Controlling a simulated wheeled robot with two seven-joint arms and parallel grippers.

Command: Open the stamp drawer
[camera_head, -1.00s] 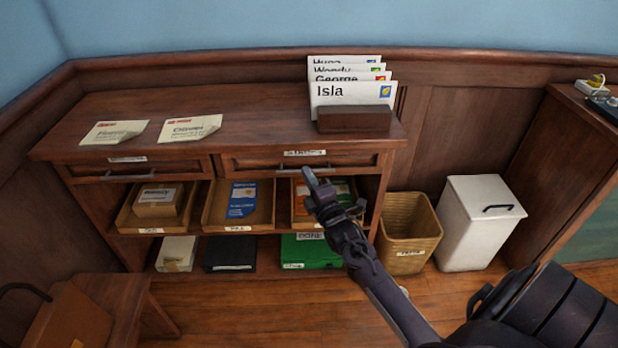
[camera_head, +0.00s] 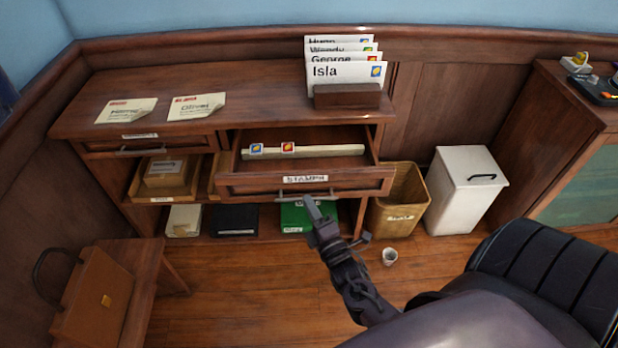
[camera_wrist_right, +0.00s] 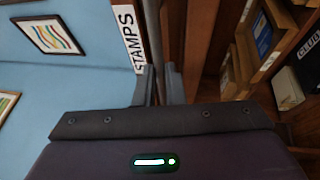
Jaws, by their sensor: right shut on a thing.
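The stamp drawer (camera_head: 305,182) is the right drawer of the wooden cabinet, pulled well out, with a "STAMPS" label on its front. Inside lies a pale strip (camera_head: 330,151) with a blue stamp and a red stamp on it. My right gripper (camera_head: 308,198) is shut on the drawer's handle (camera_head: 285,197), below the label. In the right wrist view the fingers (camera_wrist_right: 160,85) close around the handle bar, beside the "STAMPS" label (camera_wrist_right: 129,38). My left gripper is not in view.
The left drawer (camera_head: 150,146) is shut. Letters in a wooden holder (camera_head: 347,96) and two notes stand or lie on the cabinet top. A bin (camera_head: 400,200), a white lidded box (camera_head: 466,190) and a small cup (camera_head: 389,257) are to the right. A briefcase (camera_head: 95,300) is at lower left.

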